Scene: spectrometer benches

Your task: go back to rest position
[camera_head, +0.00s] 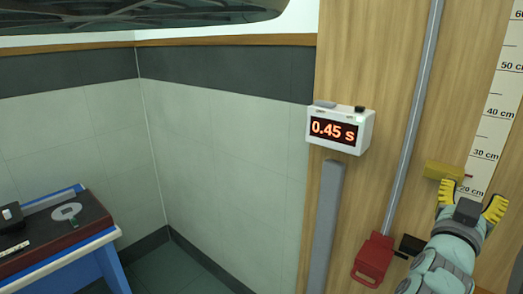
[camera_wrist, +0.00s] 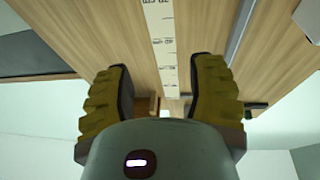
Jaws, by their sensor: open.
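My gripper (camera_head: 472,200) is at the lower right of the head view, in front of the wooden board. Its two yellow fingers are spread apart with nothing between them. In the wrist view my gripper (camera_wrist: 160,95) also shows open, its yellow fingers on either side of the scale strip (camera_wrist: 160,40). A yellow block (camera_head: 444,171) sits on the board just above and left of the fingers. From these views I cannot tell whether the fingers touch it.
A metal rail (camera_head: 414,110) runs down to a red block (camera_head: 374,260) left of my arm. A blue-framed bench (camera_head: 60,262) stands at the lower left. Floor shows between bench and board.

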